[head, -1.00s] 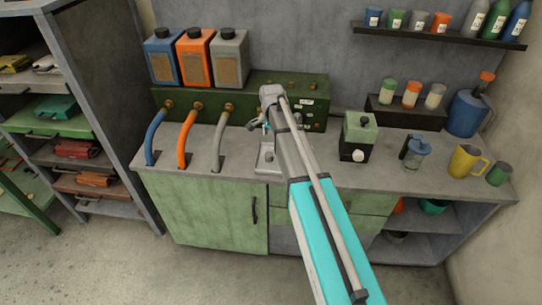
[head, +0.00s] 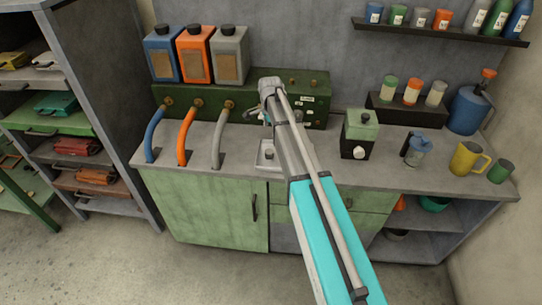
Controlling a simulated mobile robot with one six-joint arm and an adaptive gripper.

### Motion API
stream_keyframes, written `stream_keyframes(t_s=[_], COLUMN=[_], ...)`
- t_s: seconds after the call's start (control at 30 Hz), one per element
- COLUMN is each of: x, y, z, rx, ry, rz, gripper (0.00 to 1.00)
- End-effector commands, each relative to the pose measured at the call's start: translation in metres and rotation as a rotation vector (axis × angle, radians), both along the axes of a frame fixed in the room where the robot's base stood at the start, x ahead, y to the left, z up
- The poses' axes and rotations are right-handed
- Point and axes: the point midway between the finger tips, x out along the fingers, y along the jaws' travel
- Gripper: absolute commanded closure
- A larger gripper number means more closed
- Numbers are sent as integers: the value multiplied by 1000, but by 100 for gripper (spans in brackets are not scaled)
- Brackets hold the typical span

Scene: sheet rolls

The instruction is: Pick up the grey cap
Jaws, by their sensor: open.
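A small grey piece, which looks like the grey cap (head: 269,154), lies in a small pale tray (head: 263,165) on the counter. My arm covers the tray's right side. My gripper (head: 264,118) is open, above and behind the tray in the picture. It is mostly hidden behind my arm's end link, so the fingertips and their exact gap to the cap are unclear.
Blue, orange and grey hoses (head: 218,140) rise from the counter on the left. A green box (head: 313,104) stands behind my gripper. A green-topped black device (head: 359,135) stands to the right. The counter (head: 240,158) is bare between hoses and tray.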

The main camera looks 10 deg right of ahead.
Motion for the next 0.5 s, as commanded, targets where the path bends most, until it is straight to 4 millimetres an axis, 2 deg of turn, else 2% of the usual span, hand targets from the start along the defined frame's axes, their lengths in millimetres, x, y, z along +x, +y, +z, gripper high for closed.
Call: stream_keyframes(t_s=[0.03,0.5], x=[0,0], y=[0,-1], z=[-8,-45], rx=[0,0], ry=[0,0], rz=[0,-1], gripper=[7,7])
